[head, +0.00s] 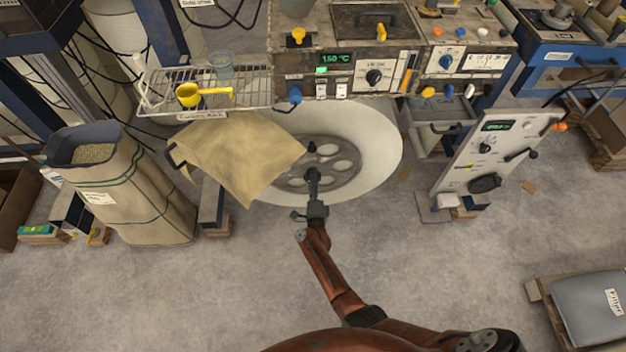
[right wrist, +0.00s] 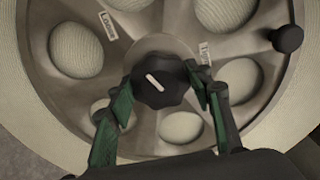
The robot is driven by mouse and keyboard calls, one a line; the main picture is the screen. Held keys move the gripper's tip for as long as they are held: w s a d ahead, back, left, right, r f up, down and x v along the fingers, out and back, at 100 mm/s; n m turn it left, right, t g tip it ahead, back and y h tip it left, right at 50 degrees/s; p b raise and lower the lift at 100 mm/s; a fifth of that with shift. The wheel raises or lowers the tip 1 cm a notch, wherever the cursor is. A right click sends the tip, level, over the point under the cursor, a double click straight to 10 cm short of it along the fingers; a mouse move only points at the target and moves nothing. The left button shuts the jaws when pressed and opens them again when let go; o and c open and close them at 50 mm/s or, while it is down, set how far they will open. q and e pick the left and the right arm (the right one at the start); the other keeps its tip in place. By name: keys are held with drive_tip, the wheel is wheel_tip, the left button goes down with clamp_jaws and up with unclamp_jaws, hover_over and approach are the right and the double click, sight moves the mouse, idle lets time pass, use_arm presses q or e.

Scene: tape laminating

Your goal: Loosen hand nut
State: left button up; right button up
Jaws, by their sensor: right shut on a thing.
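The black hand nut (right wrist: 160,83), a lobed knob with a white line across its face, sits at the centre of a grey metal reel flange (right wrist: 85,18) in the right wrist view. My right gripper (right wrist: 161,88) has its green-padded fingers on either side of the nut and is shut on it. In the head view my right gripper (head: 313,174) reaches over the middle of the flange (head: 345,166) and hides most of the nut. My left gripper is not in view.
A small black handle (right wrist: 287,38) stands out from the flange; it also shows in the head view (head: 311,148). A tan sheet (head: 235,155) hangs left of the reel. A control panel (head: 485,150) stands to the right. The floor in front is clear.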

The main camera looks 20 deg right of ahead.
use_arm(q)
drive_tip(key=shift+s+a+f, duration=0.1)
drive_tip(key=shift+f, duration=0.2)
use_arm(e)
drive_tip(key=shift+n, duration=0.5)
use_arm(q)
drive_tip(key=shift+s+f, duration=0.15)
